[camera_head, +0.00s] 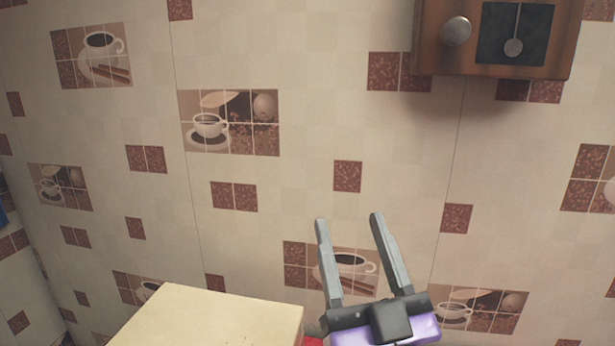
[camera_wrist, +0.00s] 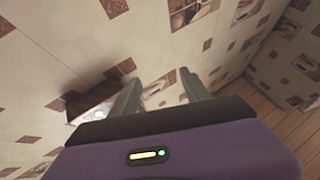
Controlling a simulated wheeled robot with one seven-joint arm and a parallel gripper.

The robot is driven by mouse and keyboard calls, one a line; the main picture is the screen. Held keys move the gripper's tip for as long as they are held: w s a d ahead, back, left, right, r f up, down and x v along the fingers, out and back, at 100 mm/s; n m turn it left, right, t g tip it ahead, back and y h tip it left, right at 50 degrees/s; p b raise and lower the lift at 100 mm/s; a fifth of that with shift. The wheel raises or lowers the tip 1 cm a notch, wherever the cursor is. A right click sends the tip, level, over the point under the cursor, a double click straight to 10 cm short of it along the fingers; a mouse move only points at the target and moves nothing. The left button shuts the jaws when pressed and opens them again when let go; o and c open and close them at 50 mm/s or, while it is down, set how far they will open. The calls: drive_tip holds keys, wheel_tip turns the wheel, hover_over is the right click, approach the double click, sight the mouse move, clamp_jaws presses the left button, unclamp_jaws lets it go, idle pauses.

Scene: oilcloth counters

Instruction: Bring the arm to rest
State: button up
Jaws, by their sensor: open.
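My gripper (camera_head: 349,217) is in the lower right middle of the head view, pointing up in front of the tiled wall. Its two grey fingers stand apart with nothing between them. In the wrist view the fingers (camera_wrist: 160,88) also show apart and empty, beyond the dark and purple body of the gripper. Most of my arm is out of view in the head view.
A patterned wall (camera_head: 310,120) with coffee-cup tiles fills the background. A brown wooden box with a knob and a dark panel (camera_head: 436,40) hangs at the upper right. A pale yellow block-like surface (camera_head: 215,318) is at the bottom, left of my gripper. A wooden surface (camera_wrist: 265,117) shows at right.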

drive_tip(key=s+d+f+m+g+h, duration=0.1)
drive_tip(key=s+d+f+g, duration=0.3)
drive_tip(key=s+f, duration=1.1)
drive_tip(key=s+d+f+m+g+h, duration=0.1)
drive_tip(key=s+d+f+g+h, duration=0.3)
drive_tip(key=s+d+f, duration=0.6)
drive_tip(key=s+f+g, duration=0.1)
drive_tip(key=s+f, duration=0.5)
drive_tip(key=s, duration=0.3)
drive_tip(key=shift+d+f, duration=0.2)
drive_tip(key=shift+d, duration=0.05)
drive_tip(key=shift+s, duration=0.1)
